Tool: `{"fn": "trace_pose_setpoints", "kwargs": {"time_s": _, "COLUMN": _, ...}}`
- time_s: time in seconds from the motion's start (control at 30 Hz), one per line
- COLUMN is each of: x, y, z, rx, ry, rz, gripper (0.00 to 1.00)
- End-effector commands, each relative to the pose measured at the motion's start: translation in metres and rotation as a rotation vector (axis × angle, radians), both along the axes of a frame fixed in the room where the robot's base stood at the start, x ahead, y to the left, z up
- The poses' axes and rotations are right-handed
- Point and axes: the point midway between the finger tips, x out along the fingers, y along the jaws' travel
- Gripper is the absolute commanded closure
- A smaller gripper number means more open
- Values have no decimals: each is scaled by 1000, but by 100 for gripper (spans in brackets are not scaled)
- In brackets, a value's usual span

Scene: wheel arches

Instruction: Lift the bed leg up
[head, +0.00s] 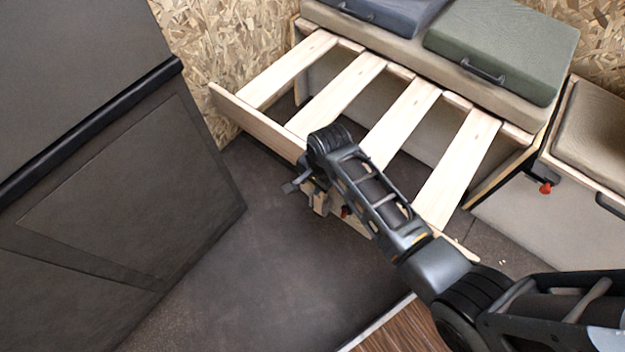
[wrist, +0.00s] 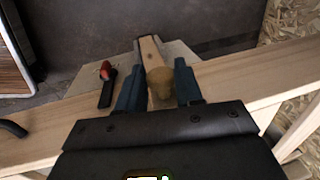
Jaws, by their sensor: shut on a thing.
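The bed leg (wrist: 152,57) is a light wooden bar, with a rounded, darker end between my fingers in the wrist view. My gripper (wrist: 159,84) is shut on the leg, one dark finger on each side. In the head view my gripper (head: 305,187) is at the front rail of the slatted bed frame (head: 255,124), near its middle. The leg is mostly hidden there behind my gripper and arm.
A black latch with a red knob (wrist: 105,72) sits beside the leg. Dark and green cushions (head: 500,50) lie on the bench behind the slats. A grey cabinet (head: 120,190) stands at left. Dark floor (head: 240,270) is clear between cabinet and bed.

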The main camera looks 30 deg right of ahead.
Motion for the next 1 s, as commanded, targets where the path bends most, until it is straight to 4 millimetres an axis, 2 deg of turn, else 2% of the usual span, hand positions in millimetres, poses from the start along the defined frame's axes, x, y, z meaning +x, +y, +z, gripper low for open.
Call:
{"fn": "trace_pose_setpoints", "kwargs": {"time_s": 0.07, "x": 1, "y": -1, "z": 4, "rx": 0, "ry": -1, "rz": -1, "gripper": 100}}
{"fn": "trace_pose_setpoints", "kwargs": {"time_s": 0.1, "x": 1, "y": -1, "z": 4, "rx": -1, "ry": -1, "rz": -1, "gripper": 63}}
{"fn": "trace_pose_setpoints", "kwargs": {"time_s": 0.33, "x": 1, "y": -1, "z": 3, "rx": 0, "ry": -1, "rz": -1, "gripper": 41}}
{"fn": "trace_pose_setpoints", "kwargs": {"time_s": 0.67, "x": 0, "y": -1, "z": 8, "rx": 0, "ry": -2, "rz": -1, "gripper": 39}}
{"fn": "trace_pose_setpoints", "kwargs": {"time_s": 1.0, "x": -9, "y": -4, "z": 59, "rx": -1, "ry": -3, "rz": 0, "gripper": 39}}
